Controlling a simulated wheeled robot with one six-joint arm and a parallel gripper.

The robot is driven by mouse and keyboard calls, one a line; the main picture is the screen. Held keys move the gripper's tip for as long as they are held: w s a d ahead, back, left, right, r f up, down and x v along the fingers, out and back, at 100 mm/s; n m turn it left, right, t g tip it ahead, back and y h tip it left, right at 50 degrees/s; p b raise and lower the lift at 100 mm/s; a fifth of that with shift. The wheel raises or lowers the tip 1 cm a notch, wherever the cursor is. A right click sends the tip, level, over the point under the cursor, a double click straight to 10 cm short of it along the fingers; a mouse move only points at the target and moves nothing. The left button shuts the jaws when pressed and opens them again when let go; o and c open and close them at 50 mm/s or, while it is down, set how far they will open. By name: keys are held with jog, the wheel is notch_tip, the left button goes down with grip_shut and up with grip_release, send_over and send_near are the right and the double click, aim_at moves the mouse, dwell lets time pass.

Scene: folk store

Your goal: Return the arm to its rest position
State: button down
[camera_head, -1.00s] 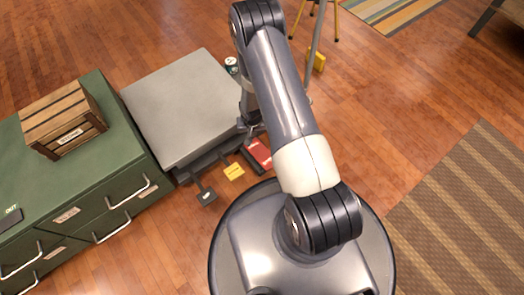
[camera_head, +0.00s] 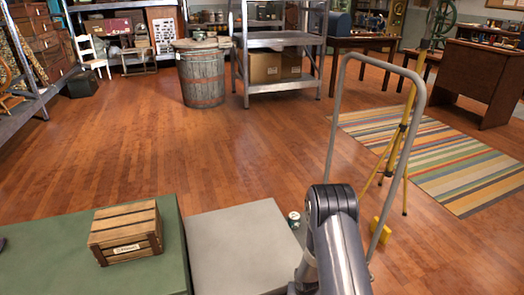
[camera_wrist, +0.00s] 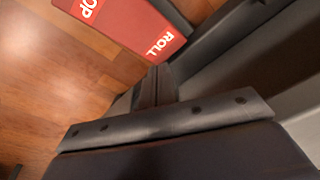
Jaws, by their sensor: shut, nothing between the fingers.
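My arm (camera_head: 335,235) rises from the bottom edge of the head view, right of the middle, with its dark elbow joint on top. My gripper is hidden or out of frame in that view. In the wrist view my gripper (camera_wrist: 155,86) is shut and empty, its dark fingers together. A red panel (camera_wrist: 125,22) with white lettering, partly reading "ROLL", lies just beyond the fingertips. I cannot tell whether they touch it.
A grey flat-topped platform (camera_head: 240,245) adjoins a green cabinet (camera_head: 60,245) bearing a wooden crate (camera_head: 125,232). A grey tubular handle (camera_head: 412,115) and yellow tripod (camera_head: 398,150) stand right of my arm. Open wooden floor (camera_head: 190,150) lies beyond.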

notch_tip(320, 180, down, 6)
jog(key=b, duration=0.3)
jog(key=shift+r, duration=0.5)
